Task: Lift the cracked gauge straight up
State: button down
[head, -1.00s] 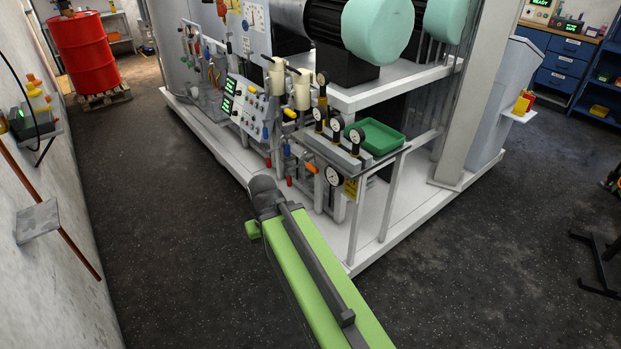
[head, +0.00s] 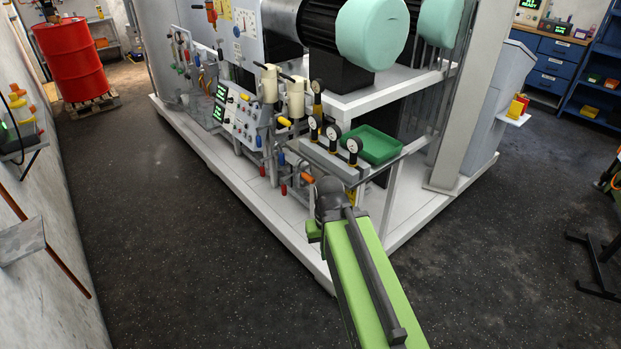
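Several small round gauges with white faces and black rims stand at the skid's near corner. Three of them, a left gauge (head: 314,122), a middle gauge (head: 333,131) and a right gauge (head: 354,145), stand upright in a row on a grey block. Another gauge (head: 317,86) sits higher behind them. I cannot tell which is cracked; the faces are too small. My green arm reaches up from the bottom, and its dark end joint lies just below the row in the picture. My gripper's fingers do not show.
An empty green tray (head: 374,146) sits right of the gauges on a grey shelf. Cream cylinders (head: 296,98) and coloured valve handles crowd the left side. A white skid base (head: 285,225) runs below. The dark floor (head: 150,240) at left is clear.

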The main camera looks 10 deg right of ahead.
aim_at(317, 85)
jog(key=i, duration=1.5)
jog(key=z, duration=0.05)
jog(key=k, duration=1.05)
jog(key=z, duration=0.15)
